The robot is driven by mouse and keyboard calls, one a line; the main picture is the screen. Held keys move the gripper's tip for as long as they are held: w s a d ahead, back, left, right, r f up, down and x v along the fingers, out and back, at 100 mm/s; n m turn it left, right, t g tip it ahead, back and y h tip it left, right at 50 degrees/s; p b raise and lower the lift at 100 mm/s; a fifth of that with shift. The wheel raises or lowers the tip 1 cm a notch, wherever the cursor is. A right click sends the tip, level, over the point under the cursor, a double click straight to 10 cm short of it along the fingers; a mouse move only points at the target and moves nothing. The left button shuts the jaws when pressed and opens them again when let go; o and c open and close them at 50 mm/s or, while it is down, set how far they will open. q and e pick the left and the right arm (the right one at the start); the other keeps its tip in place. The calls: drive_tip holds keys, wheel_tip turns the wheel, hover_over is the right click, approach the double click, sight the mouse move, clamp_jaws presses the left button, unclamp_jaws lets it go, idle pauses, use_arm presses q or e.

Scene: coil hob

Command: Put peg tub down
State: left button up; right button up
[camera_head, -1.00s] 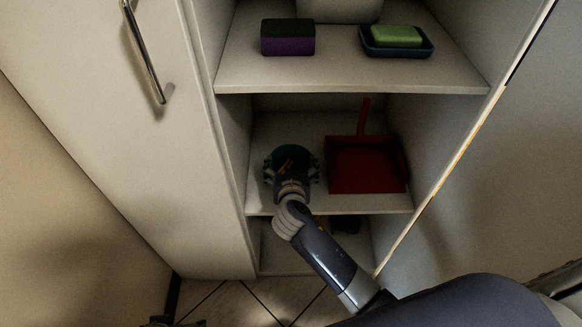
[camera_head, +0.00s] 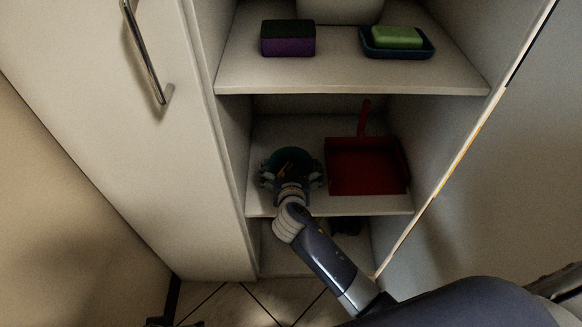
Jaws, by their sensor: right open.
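The peg tub (camera_head: 291,156) is a dark teal round tub with some brownish pegs showing inside. It stands on the middle shelf (camera_head: 330,204) of the cupboard, at the left, beside a red dustpan. My right gripper (camera_head: 291,172) reaches in from the front right and is open, with its fingers spread on both sides of the tub. The gripper hides the tub's front and lower part. I cannot tell whether the fingers touch it. My left gripper is not clearly seen.
The red dustpan (camera_head: 364,165) stands close to the right of the tub. The shelf above holds a purple sponge (camera_head: 287,39), a green soap bar (camera_head: 397,37) in a dark dish (camera_head: 425,49) and a pale container (camera_head: 340,9). The cupboard door (camera_head: 120,140) is at the left.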

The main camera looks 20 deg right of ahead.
drive_tip(key=p+v, duration=0.2)
drive_tip(key=v, duration=1)
use_arm(q)
wheel_tip(320, 180, down, 6)
use_arm(e)
drive_tip(key=s+d+f+n+g+y, duration=0.2)
drive_tip(key=s+f+g, duration=0.3)
drive_tip(key=s+f, duration=0.5)
drive_tip(key=s+d+f+n+g+y, duration=0.1)
drive_tip(key=s+d+f+n+g, duration=0.2)
drive_tip(key=s+f, duration=0.7)
drive_tip(key=shift+s+d+f+g+y, duration=0.3)
drive_tip(key=shift+d+f+g+y, duration=0.1)
drive_tip(key=shift+d+f+g, duration=0.5)
use_arm(q)
drive_tip(key=shift+s, duration=0.1)
use_arm(e)
drive_tip(key=shift+a+r, duration=0.1)
drive_tip(key=shift+a, duration=0.05)
